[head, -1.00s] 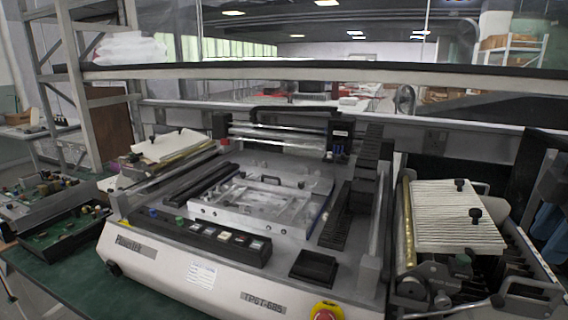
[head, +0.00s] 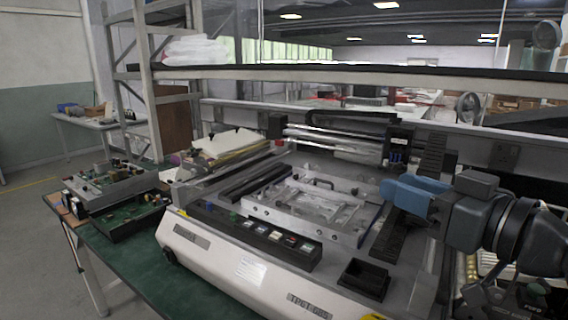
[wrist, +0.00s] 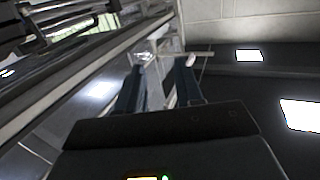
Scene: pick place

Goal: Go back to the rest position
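My gripper (wrist: 162,64) shows in the wrist view with its two dark fingers standing apart. Nothing is seen between them, so it is open and empty. In the wrist view it points up and away, with shelf-like rails and ceiling lights behind it.
The white machine stands on a green table (head: 118,262). A small black tray (head: 364,279) sits on its front right. Circuit boards in trays (head: 125,215) lie at the left. A metal shelf frame (head: 147,85) stands behind. The floor at far left is clear.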

